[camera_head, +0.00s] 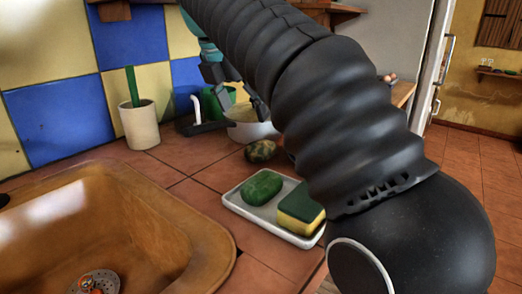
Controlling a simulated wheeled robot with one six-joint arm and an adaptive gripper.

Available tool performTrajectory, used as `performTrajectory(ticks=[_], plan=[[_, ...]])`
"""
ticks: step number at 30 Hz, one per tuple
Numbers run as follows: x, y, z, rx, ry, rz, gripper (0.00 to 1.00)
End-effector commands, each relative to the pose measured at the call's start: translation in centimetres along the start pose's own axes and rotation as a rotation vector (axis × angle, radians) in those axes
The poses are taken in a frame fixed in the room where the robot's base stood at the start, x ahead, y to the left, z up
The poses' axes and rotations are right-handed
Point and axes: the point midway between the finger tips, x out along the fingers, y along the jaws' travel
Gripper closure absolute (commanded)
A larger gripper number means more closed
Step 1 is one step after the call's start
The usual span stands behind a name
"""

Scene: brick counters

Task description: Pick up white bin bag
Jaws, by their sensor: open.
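I cannot make out anything that is clearly a white bin bag. A white rounded thing (252,131), like a bowl or pot, stands on the tiled counter at the back, partly hidden by my gripper and arm. My gripper (238,98) reaches over the counter from the top, in front of that white thing and a green object (214,104). Its dark fingers are apart, with nothing seen held between them. My arm covers much of the middle and right of the view.
A brown sink (200,245) fills the lower left. A white cup (140,125) with a green handle stands by the tiled wall. A white tray (238,204) holds a green soap (262,187) and a sponge (300,209). A dark mottled fruit (261,151) lies behind it.

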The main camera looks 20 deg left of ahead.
Motion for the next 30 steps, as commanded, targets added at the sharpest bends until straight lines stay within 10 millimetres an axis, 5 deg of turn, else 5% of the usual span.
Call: performTrajectory(ticks=[9,30], plan=[[4.6,-0.1,0.0,0.002,0.001,-0.001,0.12],[10.6,-0.9,-0.1,0.002,0.001,0.001,0.12]])
